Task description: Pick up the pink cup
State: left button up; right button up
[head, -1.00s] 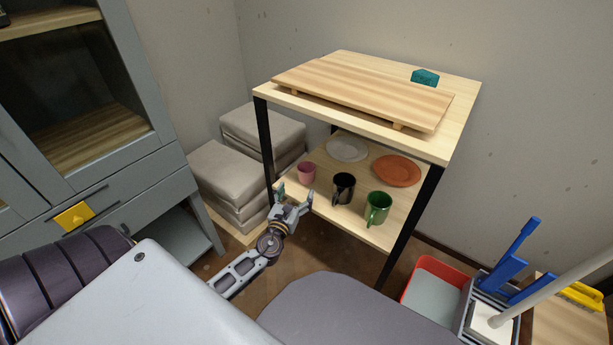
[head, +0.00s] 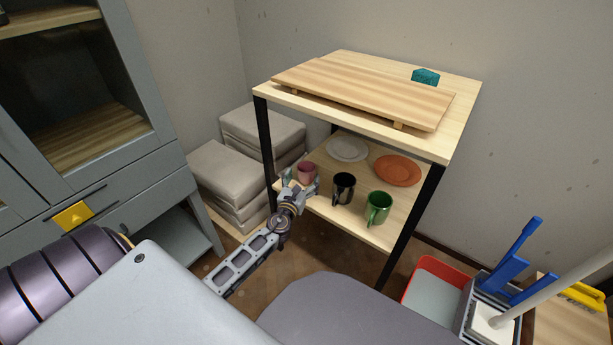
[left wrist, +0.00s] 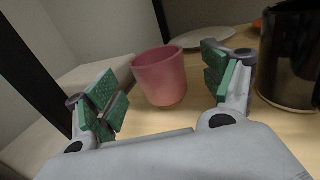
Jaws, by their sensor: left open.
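The pink cup (head: 306,172) stands upright on the lower shelf (head: 345,220), at its left end. In the left wrist view the pink cup (left wrist: 160,77) is ahead, between and slightly beyond the green finger pads. My left gripper (head: 301,184) is open, with its fingers apart around the near side of the cup. In the left wrist view the left gripper (left wrist: 165,95) shows gaps between the pads and the cup. The cup's lower front is partly hidden by the gripper in the head view. My right gripper is not in view.
A black mug (head: 343,188) stands just right of the pink cup, then a green mug (head: 378,208). A white plate (head: 347,149) and an orange plate (head: 397,170) lie behind. The shelf's black front left post (head: 265,140) is close to my gripper. The upper shelf overhangs.

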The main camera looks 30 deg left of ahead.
aim_at(304, 176)
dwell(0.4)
pick_arm(q)
jog(key=shift+w, duration=0.2)
jog(key=shift+w+a+f, duration=0.15)
jog(key=shift+w+a, duration=0.05)
jog(key=shift+w, duration=0.25)
jog(key=shift+w+a+f+b, duration=0.15)
jog(key=shift+w+a+b, duration=0.1)
jog(key=shift+w+b, duration=0.35)
jog(key=shift+x, duration=0.8)
jog(key=shift+w+a, duration=0.1)
jog(key=shift+w, duration=0.35)
